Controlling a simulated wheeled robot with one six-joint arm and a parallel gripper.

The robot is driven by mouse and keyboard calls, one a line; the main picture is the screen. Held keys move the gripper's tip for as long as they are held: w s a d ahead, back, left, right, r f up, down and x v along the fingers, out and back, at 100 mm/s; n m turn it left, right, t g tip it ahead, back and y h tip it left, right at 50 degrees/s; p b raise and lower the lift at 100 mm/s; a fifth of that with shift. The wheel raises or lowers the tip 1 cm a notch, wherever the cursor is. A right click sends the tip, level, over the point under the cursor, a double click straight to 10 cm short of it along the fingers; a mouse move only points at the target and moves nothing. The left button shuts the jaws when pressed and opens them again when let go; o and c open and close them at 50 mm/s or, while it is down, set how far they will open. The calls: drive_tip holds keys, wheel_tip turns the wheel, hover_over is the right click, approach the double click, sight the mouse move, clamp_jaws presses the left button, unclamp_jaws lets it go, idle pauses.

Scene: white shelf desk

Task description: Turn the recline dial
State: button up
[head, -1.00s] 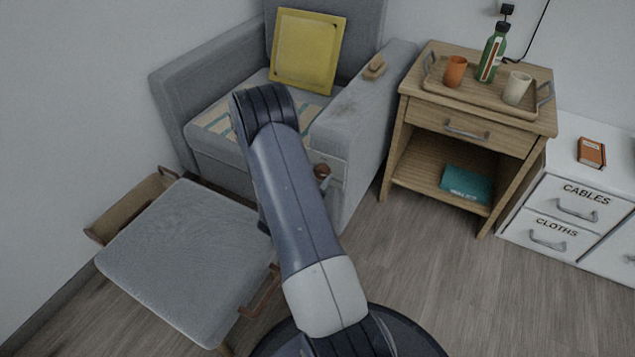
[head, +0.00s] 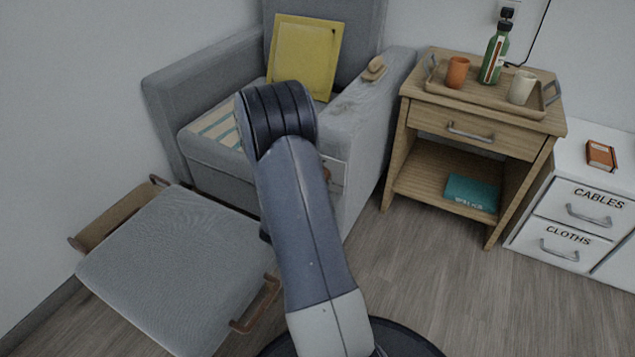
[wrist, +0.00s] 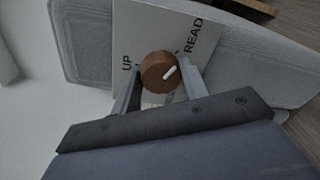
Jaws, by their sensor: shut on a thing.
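The recline dial (wrist: 158,68) is a round brown knob with a white pointer line, on a pale plate (wrist: 140,32) on the armchair's side. The plate reads "UP" at left and "READ" at upper right; a lower label is mostly hidden. The white line slants up to the right, toward the "READ" side. My gripper (wrist: 161,82) has one finger on each side of the dial and is shut on it. In the head view my arm covers most of the dial, and only a brown edge (head: 327,174) shows.
The grey armchair (head: 375,125) holds a yellow cushion (head: 303,55). A grey-topped footstool (head: 180,265) stands at lower left. A wooden side table (head: 475,135) with a tray stands right of the chair, beside white drawers (head: 575,215). Floor between chair and table is clear.

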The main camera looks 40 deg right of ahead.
drive_tip(key=shift+m, duration=0.4)
drive_tip(key=o, duration=1)
drive_tip(key=p+v, duration=0.2)
drive_tip(key=v, duration=0.8)
drive_tip(key=shift+s+a+p, duration=0.25)
drive_tip(key=shift+a+p, duration=0.05)
drive_tip(key=shift+a, duration=0.05)
drive_tip(key=b+x, duration=0.2)
drive_tip(key=x, duration=0.8)
drive_tip(key=shift+w+d+b, duration=0.25)
drive_tip(key=shift+d+b, duration=0.1)
